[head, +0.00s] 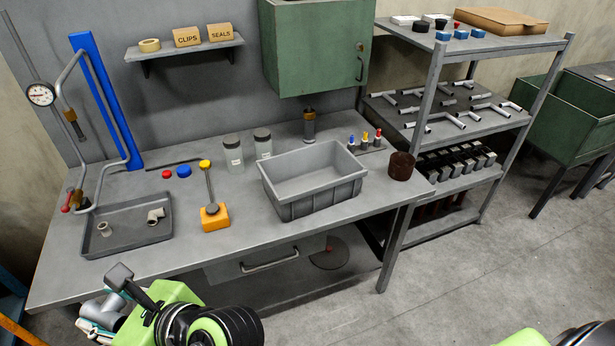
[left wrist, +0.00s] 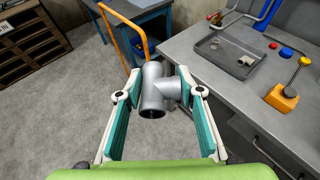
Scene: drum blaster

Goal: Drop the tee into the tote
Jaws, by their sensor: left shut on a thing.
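My left gripper (head: 98,312) is at the lower left of the head view, in front of the workbench's near edge. It is shut on a grey metal tee (left wrist: 154,92), held between the two teal-padded fingers in the left wrist view. One open end of the tee faces the wrist camera and its branch points right. In the head view the arm partly hides the tee. The grey tote (head: 322,203) stands on the right part of the bench, upright, and looks empty. The gripper and tee are apart from it, to its left. My right gripper is out of view.
A dark tray (head: 128,249) with two small fittings lies on the bench's left. An orange-based tool (head: 215,218) stands between tray and tote. Jars (head: 233,155) stand behind the tote; a brown cup (head: 401,166) is right of it. A shelf rack (head: 470,132) holds several tees.

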